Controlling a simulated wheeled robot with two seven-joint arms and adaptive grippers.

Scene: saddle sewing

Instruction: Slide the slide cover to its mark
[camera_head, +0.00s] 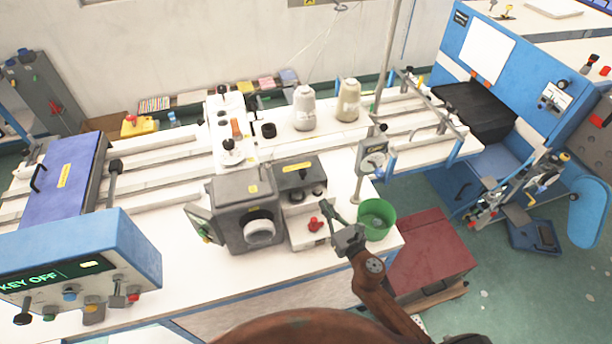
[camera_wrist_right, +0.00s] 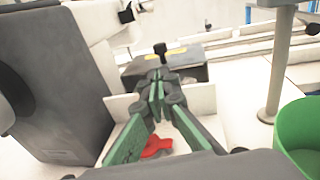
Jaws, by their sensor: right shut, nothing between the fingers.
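A dark grey cover with a yellow label (camera_head: 298,172) sits on the white sewing machine bed, just right of the grey machine head (camera_head: 244,212); I take it for the slide cover, though I cannot tell for sure. It also shows in the right wrist view (camera_wrist_right: 188,72), beyond my fingers. No mark for it can be made out. My right gripper (camera_head: 327,208) is shut and empty, its green fingers together above the white block with the red knob (camera_head: 314,224). The fingers (camera_wrist_right: 156,92) point toward the cover, apparently apart from it. My left gripper is not in view.
A green cup (camera_head: 377,219) stands right of my right gripper, near a gauge on a post (camera_head: 371,163). Thread cones (camera_head: 304,108) stand behind. A purple-blue panel with a handle (camera_head: 62,178) and a control box (camera_head: 80,262) are at left. The front table strip is clear.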

